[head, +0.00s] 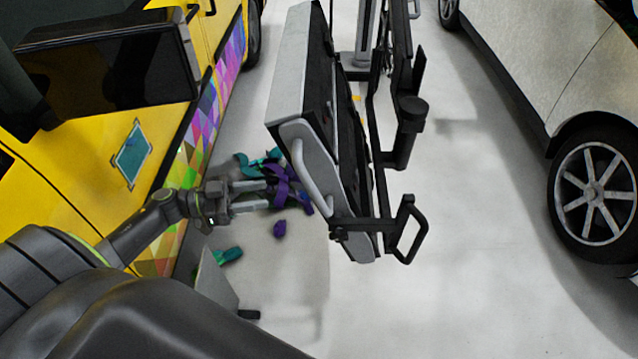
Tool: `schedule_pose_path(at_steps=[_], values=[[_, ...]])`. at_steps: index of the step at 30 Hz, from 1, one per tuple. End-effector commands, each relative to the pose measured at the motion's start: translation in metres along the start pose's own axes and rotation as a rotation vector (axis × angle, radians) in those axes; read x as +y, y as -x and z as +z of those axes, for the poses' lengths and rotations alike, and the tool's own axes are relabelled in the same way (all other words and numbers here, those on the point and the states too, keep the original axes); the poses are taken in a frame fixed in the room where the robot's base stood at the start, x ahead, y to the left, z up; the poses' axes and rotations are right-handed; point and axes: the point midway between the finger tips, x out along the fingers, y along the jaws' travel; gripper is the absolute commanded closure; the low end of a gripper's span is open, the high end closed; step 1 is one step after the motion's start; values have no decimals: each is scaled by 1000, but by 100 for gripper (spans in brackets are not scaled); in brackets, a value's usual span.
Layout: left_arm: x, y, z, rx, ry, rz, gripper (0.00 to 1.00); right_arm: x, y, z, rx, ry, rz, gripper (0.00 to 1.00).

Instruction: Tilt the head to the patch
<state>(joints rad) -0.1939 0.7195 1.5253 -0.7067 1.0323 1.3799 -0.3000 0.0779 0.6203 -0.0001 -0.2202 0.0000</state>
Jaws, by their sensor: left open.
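A teal, diamond-shaped patch (133,154) with a pale border is on the yellow door of the vehicle (80,205), at the left of the head view. My left arm comes in from the lower left and passes below and to the right of the patch. My left gripper (268,194) is open, with its two fingers pointing right, away from the patch. Purple and teal scraps (282,178) show around and beyond its fingertips; I cannot tell whether any touch the fingers. My right gripper is not in view.
A grey and black wheeled rack (318,150) with handles stands just right of my left gripper. Multicoloured vinyl (205,110) covers the vehicle's lower side. Loose scraps (228,256) lie on the pale floor. A white car (565,75) stands at right, with clear floor (450,230) between.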

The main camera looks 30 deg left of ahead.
Motion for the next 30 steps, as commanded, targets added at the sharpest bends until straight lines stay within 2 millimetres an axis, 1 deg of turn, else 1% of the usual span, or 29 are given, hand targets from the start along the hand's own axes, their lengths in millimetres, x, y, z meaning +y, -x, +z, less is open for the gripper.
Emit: schedule_pose_path(at_steps=[1, 12, 15, 18, 21, 24, 30], values=[[0, -12, -4, 8, 0, 1, 59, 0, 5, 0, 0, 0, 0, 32], [0, -93, -4, 7, 0, 0, 59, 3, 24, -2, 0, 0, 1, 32], [0, -112, -4, 6, 0, 0, 59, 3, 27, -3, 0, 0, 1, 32], [0, -127, -3, 5, 1, -1, 59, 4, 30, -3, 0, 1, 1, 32], [0, -137, -2, 3, 1, -1, 59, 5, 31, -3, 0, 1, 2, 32], [0, -143, -1, 2, 0, -1, 59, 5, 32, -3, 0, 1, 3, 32], [0, -145, 0, 0, -1, -1, 59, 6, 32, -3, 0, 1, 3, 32]])
